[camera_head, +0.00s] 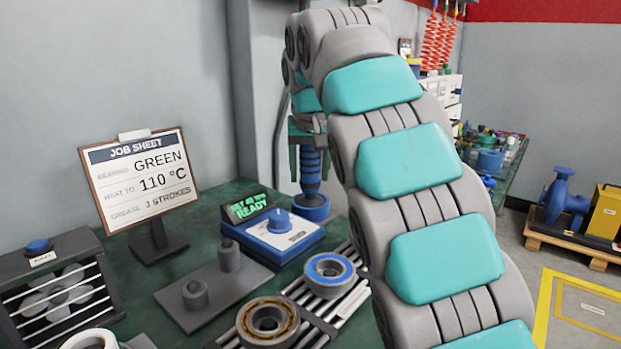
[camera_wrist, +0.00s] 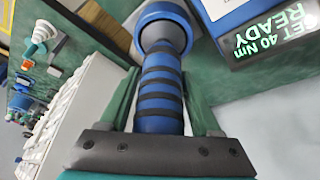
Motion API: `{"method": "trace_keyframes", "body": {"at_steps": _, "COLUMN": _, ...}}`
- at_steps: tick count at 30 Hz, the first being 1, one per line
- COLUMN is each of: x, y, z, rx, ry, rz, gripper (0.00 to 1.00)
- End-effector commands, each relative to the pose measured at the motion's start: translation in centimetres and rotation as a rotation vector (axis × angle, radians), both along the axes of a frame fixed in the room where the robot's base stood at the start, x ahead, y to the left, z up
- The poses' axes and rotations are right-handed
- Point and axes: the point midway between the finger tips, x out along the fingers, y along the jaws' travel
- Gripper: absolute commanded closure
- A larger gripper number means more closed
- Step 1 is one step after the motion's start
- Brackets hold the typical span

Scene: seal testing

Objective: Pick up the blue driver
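The blue driver (camera_wrist: 158,95) has a blue grip with black bands and a wide round blue end (camera_wrist: 163,30). In the head view the driver (camera_head: 311,165) stands upright at the back of the green bench, behind the torque unit. My gripper (camera_wrist: 160,80) has its two green fingers on either side of the banded grip, very near it. Whether the fingers press on it or leave a thin gap, I cannot tell. My gripper also shows in the head view (camera_head: 310,178), pointing down, partly hidden by my arm.
A blue torque unit (camera_head: 278,232) with a lit "SET 40 Nm READY" display (camera_head: 247,207) stands just in front of the driver. A rack (camera_head: 318,300) with bearings, a grey plate with posts (camera_head: 212,290) and a job sheet (camera_head: 141,180) are to the left.

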Motion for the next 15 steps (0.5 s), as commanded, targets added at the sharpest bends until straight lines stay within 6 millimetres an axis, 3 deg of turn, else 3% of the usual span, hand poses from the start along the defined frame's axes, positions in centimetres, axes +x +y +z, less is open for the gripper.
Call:
{"method": "trace_keyframes", "body": {"at_steps": 2, "x": 0.00, "y": 0.00, "z": 0.00, "rx": 0.000, "ry": 0.000, "rz": 0.000, "gripper": 0.46}}
{"method": "trace_keyframes", "body": {"at_steps": 15, "x": 0.00, "y": 0.00, "z": 0.01, "rx": 0.000, "ry": 0.000, "rz": 0.000, "gripper": 0.96}}
